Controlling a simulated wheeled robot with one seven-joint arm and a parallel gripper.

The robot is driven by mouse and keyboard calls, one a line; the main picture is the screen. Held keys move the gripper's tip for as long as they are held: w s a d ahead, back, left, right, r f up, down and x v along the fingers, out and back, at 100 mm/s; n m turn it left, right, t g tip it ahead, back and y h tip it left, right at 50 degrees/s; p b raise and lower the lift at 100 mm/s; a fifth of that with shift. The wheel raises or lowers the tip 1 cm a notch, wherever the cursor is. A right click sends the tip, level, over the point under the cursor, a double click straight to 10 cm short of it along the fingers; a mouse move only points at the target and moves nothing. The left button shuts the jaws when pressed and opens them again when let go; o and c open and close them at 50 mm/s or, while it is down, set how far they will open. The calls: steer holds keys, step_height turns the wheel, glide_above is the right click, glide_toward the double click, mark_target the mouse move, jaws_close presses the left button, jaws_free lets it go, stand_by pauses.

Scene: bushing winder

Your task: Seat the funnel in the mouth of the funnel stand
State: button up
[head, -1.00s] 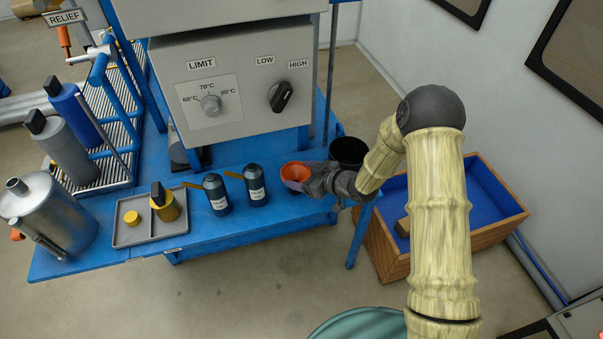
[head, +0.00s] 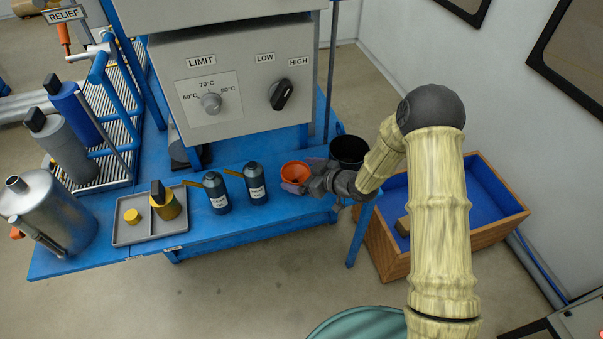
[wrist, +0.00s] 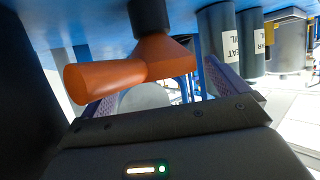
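The orange funnel (head: 296,171) is at the right part of the blue bench, mouth up, beside my gripper. In the wrist view, which looks inverted, the funnel (wrist: 165,58) flares from a black upright piece (wrist: 150,15), which looks like the funnel stand. The funnel meets it there; how deep it sits is hidden. An orange cylindrical part sticks out towards my wrist. My gripper (head: 304,177) has its purple-padded fingers spread, one on each side of the funnel; it also shows in the wrist view (wrist: 168,95). I see gaps between the pads and the funnel.
A black round container (head: 348,151) stands right behind my gripper. Two dark bottles (head: 255,183) and a grey tray (head: 150,229) with yellow parts are to the left. The control box (head: 235,85) overhangs the bench. A wooden bin (head: 385,255) stands at right.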

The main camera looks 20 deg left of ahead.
steer(key=p+v, duration=0.1)
steer(key=v, duration=1.6)
steer(key=shift+r, duration=0.15)
steer(key=shift+w+d, duration=0.1)
steer(key=shift+d, duration=0.1)
